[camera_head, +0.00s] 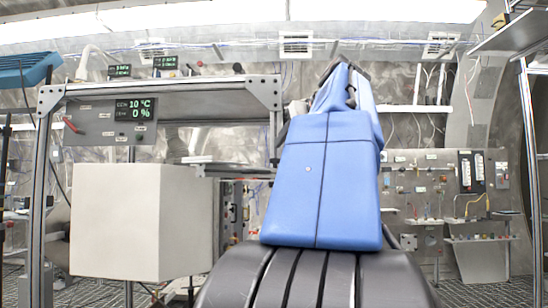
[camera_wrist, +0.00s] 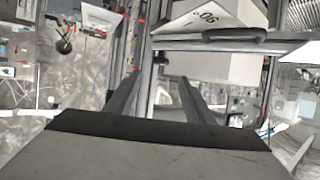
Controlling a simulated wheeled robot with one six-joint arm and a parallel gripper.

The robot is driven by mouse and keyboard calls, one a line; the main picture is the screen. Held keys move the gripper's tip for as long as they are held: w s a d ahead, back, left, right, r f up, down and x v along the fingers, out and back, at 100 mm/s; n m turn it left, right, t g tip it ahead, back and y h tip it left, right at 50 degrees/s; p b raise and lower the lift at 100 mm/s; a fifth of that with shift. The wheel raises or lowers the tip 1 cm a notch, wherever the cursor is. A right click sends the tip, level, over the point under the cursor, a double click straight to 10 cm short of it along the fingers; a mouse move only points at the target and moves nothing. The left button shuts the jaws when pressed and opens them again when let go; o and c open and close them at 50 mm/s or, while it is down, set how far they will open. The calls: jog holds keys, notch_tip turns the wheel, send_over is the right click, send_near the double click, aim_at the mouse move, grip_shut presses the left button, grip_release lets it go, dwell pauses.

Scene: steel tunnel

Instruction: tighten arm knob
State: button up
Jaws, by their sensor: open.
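I cannot make out the arm knob with certainty in either view. A small round dark knob-like part (camera_wrist: 65,46) shows at the upper left of the wrist view; whether it is the arm knob I cannot tell. My gripper (camera_wrist: 160,82) shows in the wrist view as two dark parallel fingers, spread apart with nothing held between them. It points toward a metal frame and touches nothing that I can see. In the head view, my blue-covered arm stands in the middle and hides what is behind it; the gripper is not visible there.
A metal frame (camera_head: 158,89) at left carries a display panel (camera_head: 135,109) with a red lever (camera_head: 70,125). A large white box (camera_head: 142,222) stands below it. A wall panel with fittings (camera_head: 440,185) is at right. A pale box with printed characters (camera_wrist: 212,15) shows in the wrist view.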

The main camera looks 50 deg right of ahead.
aim_at(275, 161)
jog(key=x, duration=0.9)
jog(key=shift+w+f, duration=0.1)
jog(key=shift+w, duration=0.2)
jog(key=shift+c, duration=0.2)
jog(key=c, duration=1)
